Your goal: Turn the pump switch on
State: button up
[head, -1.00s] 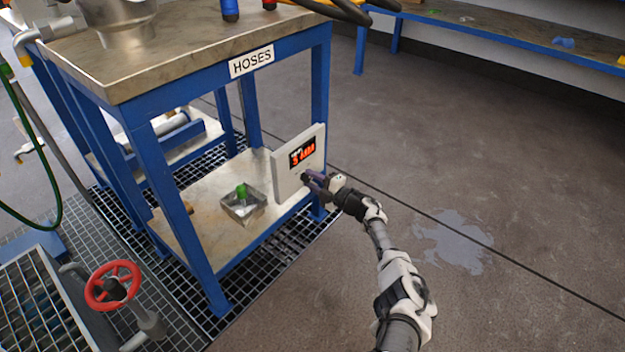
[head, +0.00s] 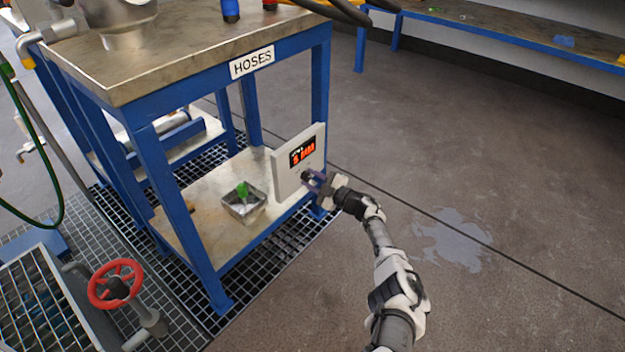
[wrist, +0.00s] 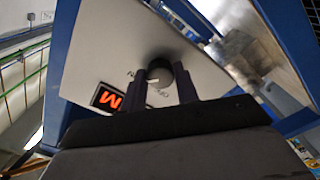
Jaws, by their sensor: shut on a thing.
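The pump panel (head: 284,180) is a pale upright box on the lower shelf of the blue-framed bench, with a lit red display (head: 303,153). Its switch is a dark round knob (wrist: 167,84) with a light mark, seen in the wrist view between my fingers. My gripper (head: 313,182) reaches the lower right of the panel face. In the wrist view my gripper (wrist: 173,90) has its two dark fingers on either side of the knob, shut on it. Lettering beside the knob is partly hidden by the fingers. The display (wrist: 107,97) shows there tilted.
The bench top (head: 180,50) overhangs the shelf, and a blue leg stands close behind the panel. A small metal tray (head: 240,209) with a green item sits on the shelf. A red handwheel (head: 116,284) stands at lower left. The floor at right is open, with a wet patch (head: 450,238).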

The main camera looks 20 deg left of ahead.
jog(key=o, duration=1)
jog(key=shift+c, duration=0.2)
jog(key=shift+d, duration=0.1)
jog(key=p+v, duration=0.4)
jog(key=v, duration=0.9)
jog(key=shift+d+p, duration=0.35)
jog(key=shift+s, duration=0.15)
